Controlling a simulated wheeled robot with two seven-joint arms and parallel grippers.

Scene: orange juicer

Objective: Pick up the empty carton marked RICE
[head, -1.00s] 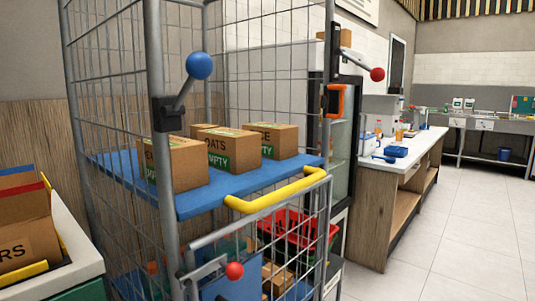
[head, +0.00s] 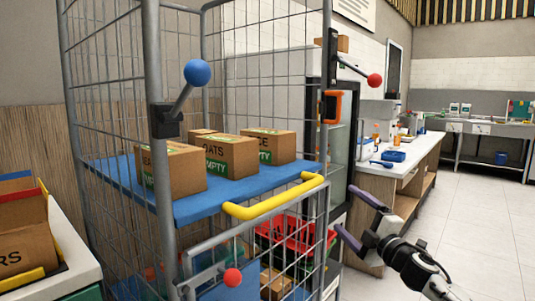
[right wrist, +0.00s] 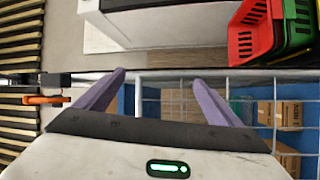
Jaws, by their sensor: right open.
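The carton whose visible letters end in CE (head: 268,146) stands at the back right of the blue shelf (head: 195,208) in the wire cage trolley. Its label is partly hidden behind the OATS carton (head: 231,157). My right gripper (head: 345,209) is open and empty, outside the cage to the right of the yellow handle, apart from the cartons. In the right wrist view its purple fingers (right wrist: 159,77) are spread in front of wire bars. My left gripper is not in view.
Another carton (head: 174,172) stands at the shelf's front left. The yellow handle (head: 275,199), wire gate and blue-knobbed lever (head: 197,73) border the cage front. A red basket (right wrist: 250,30) is below. Open floor lies to the right.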

